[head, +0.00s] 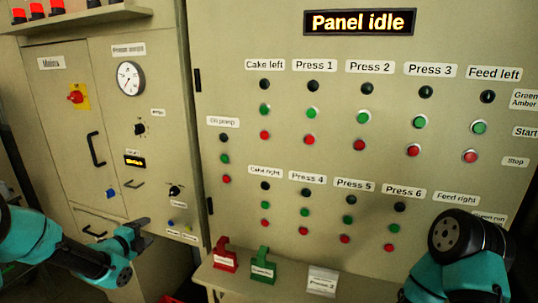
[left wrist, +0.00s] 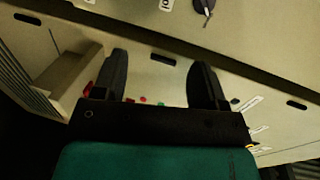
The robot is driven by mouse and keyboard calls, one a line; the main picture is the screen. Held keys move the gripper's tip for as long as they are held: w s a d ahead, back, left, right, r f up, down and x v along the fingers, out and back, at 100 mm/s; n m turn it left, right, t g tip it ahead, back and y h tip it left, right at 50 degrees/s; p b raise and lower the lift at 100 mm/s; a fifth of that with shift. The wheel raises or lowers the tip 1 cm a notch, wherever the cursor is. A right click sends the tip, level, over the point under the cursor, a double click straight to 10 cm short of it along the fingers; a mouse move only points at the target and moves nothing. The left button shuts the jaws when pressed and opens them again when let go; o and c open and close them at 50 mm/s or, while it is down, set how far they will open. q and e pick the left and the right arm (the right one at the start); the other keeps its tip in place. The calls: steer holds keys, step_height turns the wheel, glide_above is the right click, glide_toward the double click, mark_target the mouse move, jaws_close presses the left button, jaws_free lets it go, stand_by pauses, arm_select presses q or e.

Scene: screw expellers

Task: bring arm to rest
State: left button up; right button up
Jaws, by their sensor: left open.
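My left arm comes in from the left in the head view, and its gripper (head: 138,232) is in front of the lower left cabinet. The gripper is open and empty. In the left wrist view its two dark fingers (left wrist: 158,85) stand apart with nothing between them. My right arm shows only as a teal and black link at the lower right of the head view; its gripper is out of the picture.
The control panel (head: 333,140) has rows of green and red buttons under a lit "Panel idle" sign (head: 360,22). Red (head: 225,258) and green (head: 263,268) tagged pieces and a white card (head: 322,281) sit on the ledge below. The left cabinet has a gauge (head: 130,78) and a red switch (head: 76,97).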

arm_select(q)
steer(key=s+d+f+n+g, duration=0.35)
steer(key=d+f+n, duration=0.25)
steer(key=f, duration=0.4)
steer(key=s+d+f+n+g, duration=0.3)
steer(key=s+d+f+n, duration=0.15)
steer(key=f, duration=0.65)
steer(key=s+d+f+n+g, duration=0.4)
steer(key=s+d+f+n, duration=0.1)
steer(key=s, duration=0.5)
steer(key=s+d+f+n+g, duration=0.4)
steer(key=s+d+f+n, duration=0.2)
steer(key=s, duration=0.4)
steer(key=shift+x, duration=0.85)
